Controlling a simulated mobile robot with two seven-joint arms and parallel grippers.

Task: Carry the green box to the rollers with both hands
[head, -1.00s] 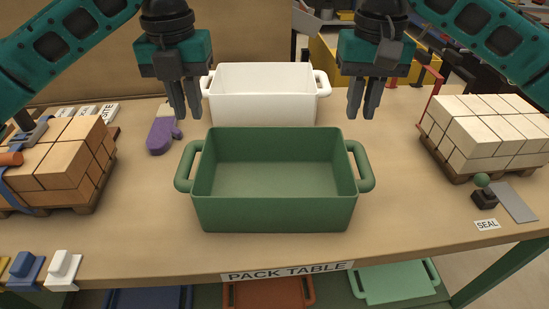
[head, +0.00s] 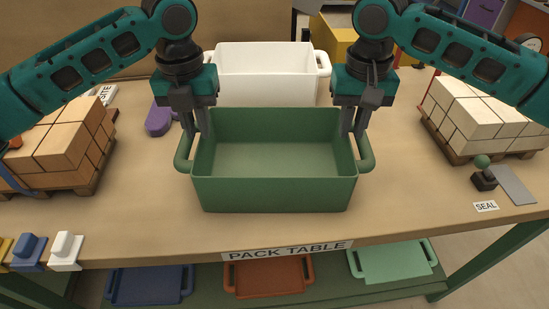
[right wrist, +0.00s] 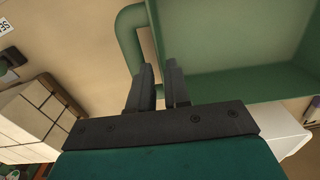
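The green box (head: 272,195) stands upright and empty on the pack table, with a loop handle at each end. My left gripper (head: 197,134) points down at its left end, by the left handle (head: 184,158). My right gripper (head: 353,132) points down at its right end, by the right handle (head: 365,155). Both grippers have a gap between their fingers. In the right wrist view my right gripper (right wrist: 161,75) is open, its fingertips close to the handle (right wrist: 128,40) and box wall; I cannot tell whether they touch. No rollers are recognisable.
A white box (head: 266,75) stands behind the green one. Brick stacks on pallets stand left (head: 62,150) and right (head: 475,115). A purple object (head: 158,121) lies left of the white box. The table (head: 270,232) is clear in front. Coloured trays (head: 268,277) lie below.

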